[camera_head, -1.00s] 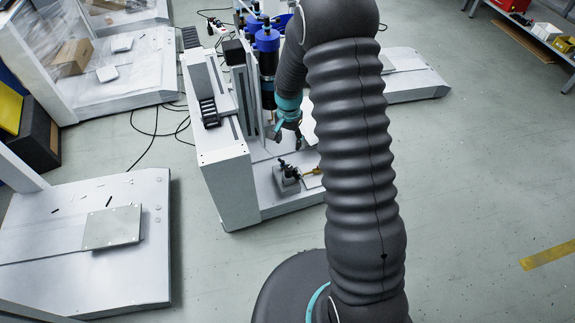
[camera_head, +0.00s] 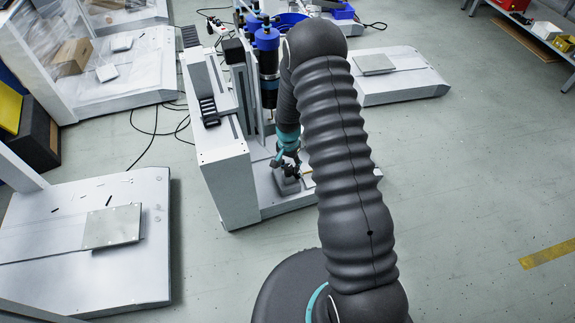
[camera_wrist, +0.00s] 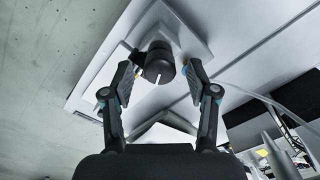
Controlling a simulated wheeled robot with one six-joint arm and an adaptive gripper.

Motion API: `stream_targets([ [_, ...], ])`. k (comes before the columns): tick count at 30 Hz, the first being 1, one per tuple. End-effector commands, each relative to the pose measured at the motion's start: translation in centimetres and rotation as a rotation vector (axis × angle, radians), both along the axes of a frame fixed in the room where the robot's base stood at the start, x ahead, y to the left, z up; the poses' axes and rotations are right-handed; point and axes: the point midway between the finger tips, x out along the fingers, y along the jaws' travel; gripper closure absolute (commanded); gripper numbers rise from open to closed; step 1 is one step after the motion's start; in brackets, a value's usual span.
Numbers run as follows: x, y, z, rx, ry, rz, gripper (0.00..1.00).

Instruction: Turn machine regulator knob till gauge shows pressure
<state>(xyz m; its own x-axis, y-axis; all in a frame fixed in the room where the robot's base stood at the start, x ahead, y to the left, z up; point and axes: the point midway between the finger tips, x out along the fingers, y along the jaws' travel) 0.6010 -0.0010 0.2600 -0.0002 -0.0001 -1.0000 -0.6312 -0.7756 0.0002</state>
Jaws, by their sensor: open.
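The regulator knob (camera_wrist: 158,62) is a dark cylinder with a pale line on its face, in the upper middle of the wrist view. My gripper (camera_wrist: 158,80) is open, with one finger on each side of the knob and a gap to it on both sides. In the head view my gripper (camera_head: 289,158) points down over the small regulator block (camera_head: 287,185) on the machine's base and hides much of it. I cannot make out a gauge face or its reading in either view.
The machine's grey gantry housing (camera_head: 228,180) stands close left of my gripper, with a blue-and-black screwdriver unit (camera_head: 267,55) behind. A separate platform (camera_head: 85,260) lies at the lower left. Open floor (camera_head: 480,190) lies to the right.

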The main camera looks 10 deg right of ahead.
Motion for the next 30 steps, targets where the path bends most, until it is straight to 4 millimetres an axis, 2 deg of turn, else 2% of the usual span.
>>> stream_targets([
  [11, -0.01, -0.02, -0.55, 0.000, 0.000, 0.000, 0.41],
  [14, -0.01, -0.01, -0.54, 0.000, 0.000, 0.000, 0.64],
  [18, -0.02, -0.01, -0.54, 0.000, 0.000, 0.000, 0.99],
  [30, 0.01, 0.17, -0.70, 0.001, -0.001, 0.062, 1.00],
])
